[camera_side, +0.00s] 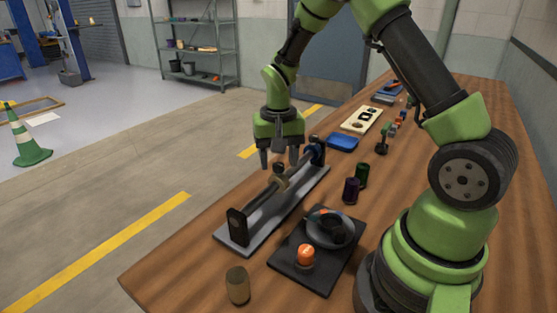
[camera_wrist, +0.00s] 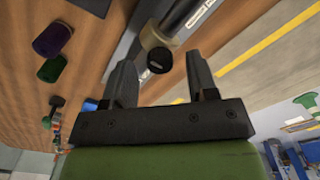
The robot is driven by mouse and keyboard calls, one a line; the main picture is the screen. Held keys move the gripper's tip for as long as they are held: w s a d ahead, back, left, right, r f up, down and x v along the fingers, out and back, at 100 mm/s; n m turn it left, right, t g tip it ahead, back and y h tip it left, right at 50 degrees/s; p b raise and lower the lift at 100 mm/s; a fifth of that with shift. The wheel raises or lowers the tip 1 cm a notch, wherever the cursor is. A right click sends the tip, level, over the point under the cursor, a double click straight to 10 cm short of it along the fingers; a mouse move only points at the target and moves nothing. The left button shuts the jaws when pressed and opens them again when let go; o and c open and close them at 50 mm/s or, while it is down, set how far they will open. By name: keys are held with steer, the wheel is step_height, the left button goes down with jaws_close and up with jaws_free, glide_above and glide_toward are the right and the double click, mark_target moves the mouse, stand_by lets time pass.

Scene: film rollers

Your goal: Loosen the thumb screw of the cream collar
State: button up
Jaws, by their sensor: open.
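The cream collar (camera_side: 282,184) sits around the shaft of a roller stand (camera_side: 238,238) on the wooden bench. Its dark thumb screw (camera_side: 279,169) points up. In the wrist view the screw's dark round head (camera_wrist: 159,60) stands on the cream collar (camera_wrist: 153,38), ahead of and between my fingers. My gripper (camera_side: 279,160) is open and empty, just above the collar, fingers pointing down. In the wrist view my gripper (camera_wrist: 160,68) has a finger on each side of the screw head. I cannot tell whether either finger touches it.
A black plate (camera_side: 285,262) with a round grey part and an orange knob (camera_side: 305,256) lies in front of my arm. An olive cylinder (camera_side: 237,285) stands near the front edge. A blue tray (camera_side: 343,142) lies behind.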

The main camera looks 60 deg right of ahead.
steer(key=shift+f, duration=0.45)
steer(key=c, duration=0.9)
steer(key=shift+c, duration=0.2)
